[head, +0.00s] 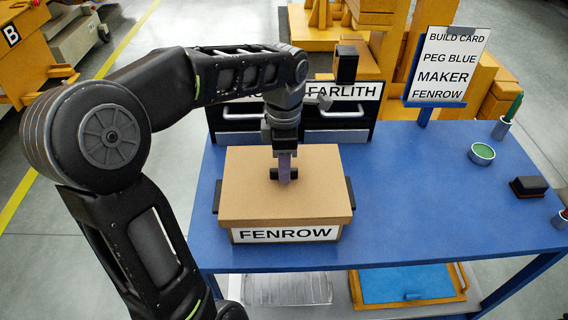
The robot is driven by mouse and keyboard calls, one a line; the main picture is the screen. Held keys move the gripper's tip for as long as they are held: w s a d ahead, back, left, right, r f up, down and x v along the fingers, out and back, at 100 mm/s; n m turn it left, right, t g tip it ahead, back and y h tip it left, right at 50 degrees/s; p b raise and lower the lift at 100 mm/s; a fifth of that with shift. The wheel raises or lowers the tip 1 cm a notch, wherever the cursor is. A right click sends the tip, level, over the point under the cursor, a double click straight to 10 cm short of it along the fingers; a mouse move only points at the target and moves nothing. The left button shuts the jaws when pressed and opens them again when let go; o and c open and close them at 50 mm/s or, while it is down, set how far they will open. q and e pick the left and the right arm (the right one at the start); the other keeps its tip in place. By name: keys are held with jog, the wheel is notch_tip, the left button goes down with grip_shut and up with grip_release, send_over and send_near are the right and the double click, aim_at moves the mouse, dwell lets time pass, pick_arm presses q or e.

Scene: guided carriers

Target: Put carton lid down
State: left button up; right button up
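The tan carton lid (245,205) is at the top of the carton, whose front carries a white FENROW label (285,233). The lid looks level and covers the opening; I cannot tell whether a thin gap remains under it. A short black handle (273,175) stands at the middle of the lid. My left gripper (285,178) points down at this handle, its fingers over the middle of it, and appears shut on it. The carton's inside is hidden. My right gripper is not in view.
The carton stands on a blue table (420,190). Drawers labelled FARLITH (343,91) stand behind it. A build card (446,65) reads PEG BLUE, MAKER FENROW. A green-filled dish (482,154) and a dark block (529,187) lie right. The table between is clear.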

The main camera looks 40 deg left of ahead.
pick_arm(q)
jog(key=shift+r, duration=0.1)
jog(key=shift+r+p, duration=0.55)
jog(key=shift+p, duration=0.05)
jog(key=shift+r, duration=0.35)
notch_tip(320, 180, up, 5)
jog(key=shift+r, duration=0.15)
notch_tip(320, 180, up, 6)
jog(key=p, duration=0.5)
